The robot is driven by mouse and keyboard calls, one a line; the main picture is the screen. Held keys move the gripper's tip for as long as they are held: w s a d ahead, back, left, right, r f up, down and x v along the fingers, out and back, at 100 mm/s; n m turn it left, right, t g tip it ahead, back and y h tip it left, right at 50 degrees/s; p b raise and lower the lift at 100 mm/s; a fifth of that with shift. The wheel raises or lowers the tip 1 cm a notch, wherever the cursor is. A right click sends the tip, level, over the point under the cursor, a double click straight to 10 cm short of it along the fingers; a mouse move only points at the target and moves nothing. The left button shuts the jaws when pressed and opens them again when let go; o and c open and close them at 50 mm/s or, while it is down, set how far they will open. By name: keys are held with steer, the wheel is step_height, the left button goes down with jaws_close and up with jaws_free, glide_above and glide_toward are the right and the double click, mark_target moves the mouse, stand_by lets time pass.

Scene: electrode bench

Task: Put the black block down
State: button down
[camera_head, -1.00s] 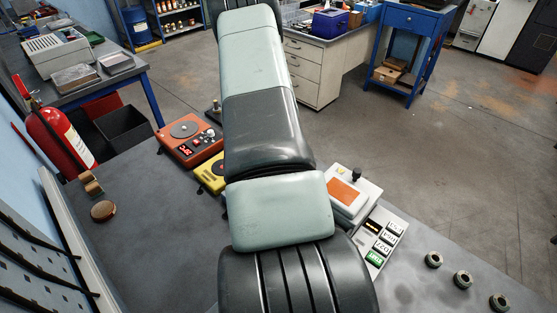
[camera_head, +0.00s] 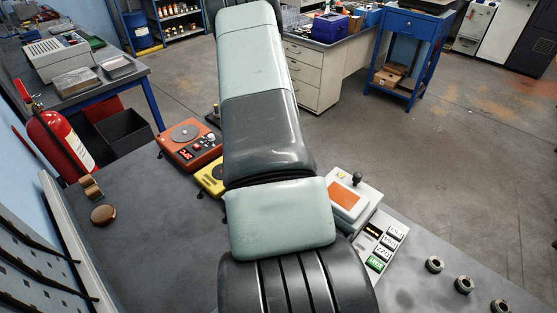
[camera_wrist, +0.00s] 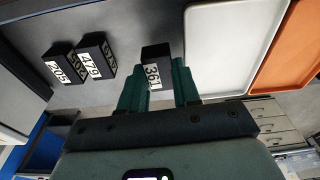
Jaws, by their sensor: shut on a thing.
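In the wrist view, a black block (camera_wrist: 153,54) with a white label reading 361 sits between the two teal fingers of my gripper (camera_wrist: 157,84), which is shut on it. The block is over or on the grey bench surface (camera_wrist: 125,20); I cannot tell whether it touches it. In the head view my own arm hides the gripper and this block.
In the wrist view, two more black blocks, labelled 479 (camera_wrist: 95,55) and 205 (camera_wrist: 63,64), stand left of the held one. A white tray (camera_wrist: 235,45) and an orange tray (camera_wrist: 290,50) lie to the right. Bare bench lies between.

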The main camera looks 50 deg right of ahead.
step_height(320, 180, up, 7)
steer(key=shift+w+f, duration=0.1)
steer(key=shift+f, duration=0.05)
steer(key=w+a+r+n+t, duration=0.1)
steer(key=w+a+r+n, duration=0.1)
steer(key=w+a+n, duration=0.35)
steer(key=w+a+r+n, duration=0.2)
steer(key=w+a+r, duration=0.1)
steer(key=a, duration=0.6)
steer(key=shift+n, duration=0.35)
steer(key=f, duration=0.2)
steer(key=a+f, duration=0.1)
steer(key=f, duration=0.2)
steer(key=shift+w+a+f, duration=0.1)
steer(key=shift+a+f, duration=0.2)
steer(key=shift+f, duration=2.05)
steer(key=shift+f, duration=0.2)
steer(key=c, duration=0.8)
jaws_free()
